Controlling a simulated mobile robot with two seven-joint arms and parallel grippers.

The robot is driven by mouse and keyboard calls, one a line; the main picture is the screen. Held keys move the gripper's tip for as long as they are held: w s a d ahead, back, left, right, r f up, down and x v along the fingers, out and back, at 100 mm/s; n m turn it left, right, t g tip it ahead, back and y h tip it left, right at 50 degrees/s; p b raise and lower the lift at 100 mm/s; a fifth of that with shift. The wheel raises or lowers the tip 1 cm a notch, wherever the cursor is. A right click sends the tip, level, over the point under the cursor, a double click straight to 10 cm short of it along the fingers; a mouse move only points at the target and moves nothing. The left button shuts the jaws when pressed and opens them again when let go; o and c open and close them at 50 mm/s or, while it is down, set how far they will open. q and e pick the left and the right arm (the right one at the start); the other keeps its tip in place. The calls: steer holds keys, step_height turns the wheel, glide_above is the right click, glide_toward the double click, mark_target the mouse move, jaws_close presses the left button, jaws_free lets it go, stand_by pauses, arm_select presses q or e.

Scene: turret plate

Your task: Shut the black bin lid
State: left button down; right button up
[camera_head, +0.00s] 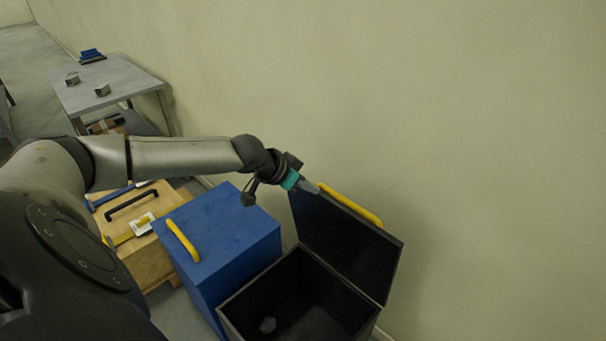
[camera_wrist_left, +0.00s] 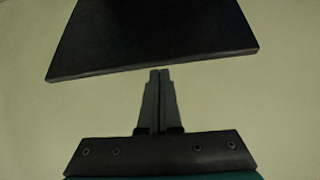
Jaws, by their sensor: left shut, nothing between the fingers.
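The black bin (camera_head: 265,296) stands open at the lower right of the head view. Its lid (camera_head: 348,245) is raised and leans back near the wall, with a yellow handle (camera_head: 350,205) along its upper edge. My right gripper is not in view.
A blue box (camera_head: 235,235) with a yellow handle, its top closed, stands left of the bin. A wooden box (camera_head: 150,265) with tools on top is further left. A grey table (camera_head: 125,85) stands at the back left. The pale wall (camera_head: 480,130) is close behind the lid.

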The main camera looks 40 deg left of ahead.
arm_select(q)
steer(key=w+a+r+n+t+y, duration=0.1)
steer(key=w+a+r, duration=0.1)
steer(key=a+r, duration=0.35)
steer(key=w+f, duration=0.1)
steer(key=f, duration=0.1)
steer(key=w+f, duration=0.1)
steer(key=f, duration=0.2)
steer(key=w+f, duration=0.1)
steer(key=f, duration=0.2)
steer(key=shift+w+a+b, duration=0.3)
steer(key=shift+b, duration=0.1)
steer(key=shift+s+f, duration=0.1)
steer(key=shift+s, duration=0.25)
steer(key=shift+n, duration=0.3)
